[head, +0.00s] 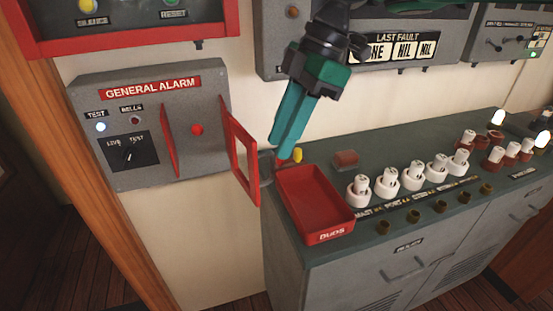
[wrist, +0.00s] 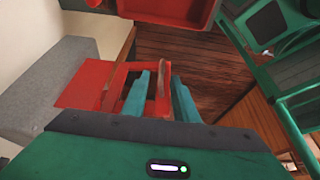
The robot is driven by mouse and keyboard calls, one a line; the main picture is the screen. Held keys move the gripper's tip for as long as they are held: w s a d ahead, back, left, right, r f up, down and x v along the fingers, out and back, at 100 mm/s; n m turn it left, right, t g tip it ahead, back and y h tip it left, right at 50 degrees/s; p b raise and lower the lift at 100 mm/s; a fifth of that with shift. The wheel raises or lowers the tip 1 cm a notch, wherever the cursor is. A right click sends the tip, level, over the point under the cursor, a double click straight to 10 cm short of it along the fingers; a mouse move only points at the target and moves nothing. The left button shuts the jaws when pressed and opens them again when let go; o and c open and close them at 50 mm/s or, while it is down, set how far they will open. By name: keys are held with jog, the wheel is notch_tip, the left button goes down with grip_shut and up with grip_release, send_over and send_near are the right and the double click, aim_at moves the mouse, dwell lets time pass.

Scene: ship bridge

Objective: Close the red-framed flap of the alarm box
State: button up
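The grey alarm box (head: 150,125) labelled GENERAL ALARM is on the wall at left in the head view. Its red-framed flap (head: 235,139) stands open, swung out from the box's right side, leaving the red button (head: 197,129) uncovered. My gripper (head: 279,157) points down at the flap's free edge. In the wrist view my gripper (wrist: 160,98) has its teal fingers parted. A red bar of the flap (wrist: 162,100) lies between them, close to the right finger; contact is unclear. The box also shows in the wrist view (wrist: 45,85).
A red tray (head: 334,226) stands just right of the flap on the grey cabinet (head: 335,272). Several white-topped knobs (head: 387,180) and a yellow piece (head: 297,155) are on the cabinet top. The LAST FAULT panel (head: 360,60) is on the wall behind my arm.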

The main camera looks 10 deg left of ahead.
aim_at(272, 159)
jog(key=x, duration=0.5)
jog(key=shift+f, duration=0.35)
grip_shut()
jog(key=shift+a+r, duration=0.1)
jog(key=shift+r, duration=0.05)
dwell(1.0)
